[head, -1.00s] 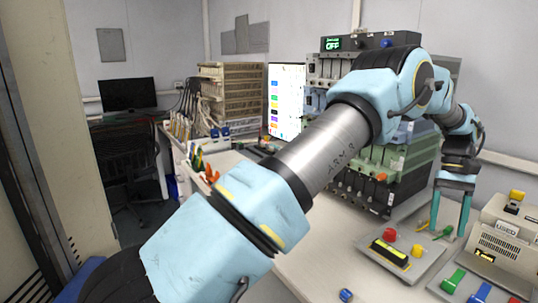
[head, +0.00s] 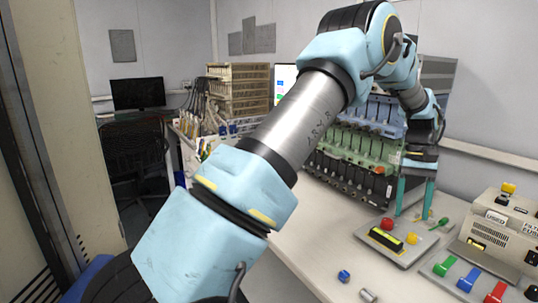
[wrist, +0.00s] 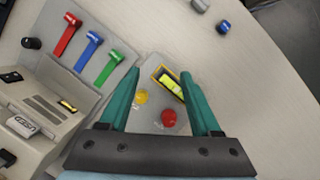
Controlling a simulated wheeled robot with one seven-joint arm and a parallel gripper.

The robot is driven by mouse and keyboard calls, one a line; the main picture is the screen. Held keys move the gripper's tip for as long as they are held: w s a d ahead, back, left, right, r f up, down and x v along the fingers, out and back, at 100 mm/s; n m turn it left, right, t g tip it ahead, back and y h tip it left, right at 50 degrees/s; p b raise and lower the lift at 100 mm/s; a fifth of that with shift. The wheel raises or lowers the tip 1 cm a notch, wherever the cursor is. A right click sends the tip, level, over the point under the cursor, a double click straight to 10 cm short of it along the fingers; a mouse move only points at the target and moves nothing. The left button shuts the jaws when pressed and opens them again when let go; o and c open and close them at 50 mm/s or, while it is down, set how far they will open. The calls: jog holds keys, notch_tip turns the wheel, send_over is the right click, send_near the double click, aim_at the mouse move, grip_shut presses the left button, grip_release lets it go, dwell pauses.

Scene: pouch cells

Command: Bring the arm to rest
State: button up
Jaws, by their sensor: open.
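My arm (head: 300,115) reaches up from the lower left, bends at a high elbow and comes down on the right. My gripper (head: 413,212) hangs at its end with two teal fingers pointing down. In the wrist view my gripper (wrist: 159,74) is open, with nothing held between its fingers. The fingers are over a small grey panel (wrist: 147,122) with a red knob (wrist: 169,118), a yellow knob (wrist: 141,97) and a yellow display (wrist: 170,83). I cannot tell how high above the panel the fingertips are.
A bench (head: 310,240) carries an equipment rack (head: 345,165) close behind my gripper. A blue piece (head: 344,276) and a grey cylinder (head: 367,295) lie near the front edge.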

jog(key=w+a+r+n+t+h, duration=0.1)
jog(key=w+a, duration=0.1)
jog(key=a, duration=0.9)
jog(key=w+a+r+n+t, duration=0.1)
jog(key=w+a, duration=0.2)
jog(key=a, duration=0.8)
jog(key=s+a+t, duration=0.1)
jog(key=s+a, duration=0.2)
jog(key=a, duration=0.4)
jog(key=s+a+t, duration=0.1)
jog(key=s+a, duration=0.3)
jog(key=a, duration=0.3)
jog(key=s+a+f+n, duration=0.1)
jog(key=s+a, duration=0.3)
jog(key=a, duration=0.3)
jog(key=shift+s+t, duration=0.15)
jog(key=shift+t, duration=0.25)
